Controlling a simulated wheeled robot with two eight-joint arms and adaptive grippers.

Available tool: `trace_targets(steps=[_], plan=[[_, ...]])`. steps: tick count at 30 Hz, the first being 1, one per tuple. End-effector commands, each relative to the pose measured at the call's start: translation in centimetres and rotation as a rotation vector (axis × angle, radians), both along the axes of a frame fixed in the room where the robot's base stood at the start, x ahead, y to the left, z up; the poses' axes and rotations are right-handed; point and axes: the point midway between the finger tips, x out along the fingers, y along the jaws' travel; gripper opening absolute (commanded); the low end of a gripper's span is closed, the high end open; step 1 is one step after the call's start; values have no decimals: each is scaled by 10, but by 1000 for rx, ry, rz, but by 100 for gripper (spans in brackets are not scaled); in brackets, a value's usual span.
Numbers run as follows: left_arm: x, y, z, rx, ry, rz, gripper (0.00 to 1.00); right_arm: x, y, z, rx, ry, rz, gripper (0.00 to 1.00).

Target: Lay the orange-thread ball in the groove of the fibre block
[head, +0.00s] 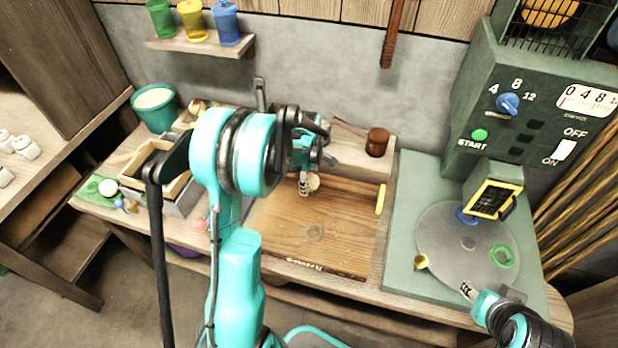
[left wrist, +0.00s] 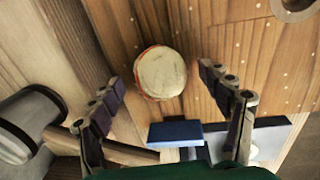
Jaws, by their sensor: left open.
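A round cream ball (left wrist: 161,72) with an orange-red line along its rim shows in the left wrist view, ahead of and between my open fingers. In the head view the ball (head: 313,182) is a small pale shape beside the fingertips, at the back of the wooden board. My left gripper (left wrist: 168,108) is open and empty, with the ball apart from both fingers; it points down at the board in the head view (head: 304,184). My right gripper (head: 467,290) is at the front of the round plate; its opening is unclear. I cannot clearly identify the fibre block or its groove.
The wooden board (head: 345,235) is mostly clear. A brown mallet (head: 377,142) lies behind it. A wood-edged box (head: 183,192) and a teal pot (head: 155,107) stand left. A green machine (head: 480,120) stands right, with a round plate (head: 440,235). A blue block (left wrist: 175,133) lies near my fingers.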

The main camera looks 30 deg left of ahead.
Motion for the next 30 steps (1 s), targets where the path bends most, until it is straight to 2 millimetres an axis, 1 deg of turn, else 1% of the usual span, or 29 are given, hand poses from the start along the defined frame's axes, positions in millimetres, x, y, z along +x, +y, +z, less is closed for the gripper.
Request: trace_targets(steps=[2, 5, 8, 15, 18, 21, 24, 30], plan=[[0, 0, 3, 0, 0, 0, 78, 0, 0, 0, 0, 0, 0, 40], [-1, 0, 14, 0, 0, 0, 78, 0, 0, 0, 0, 0, 0, 40], [-4, -1, 33, 0, 0, 0, 78, 0, 0, 0, 0, 0, 0, 40], [-9, -2, 85, 0, 0, 0, 78, 0, 0, 0, 0, 0, 0, 40], [-10, -2, 101, 0, 0, 0, 78, 0, 0, 0, 0, 0, 0, 40], [-11, -3, 112, 0, 0, 0, 78, 0, 0, 0, 0, 0, 0, 40], [-11, -3, 118, 0, 0, 0, 78, 0, 0, 0, 0, 0, 0, 40], [-12, -3, 119, 0, 0, 0, 78, 0, 0, 0, 0, 0, 0, 40]])
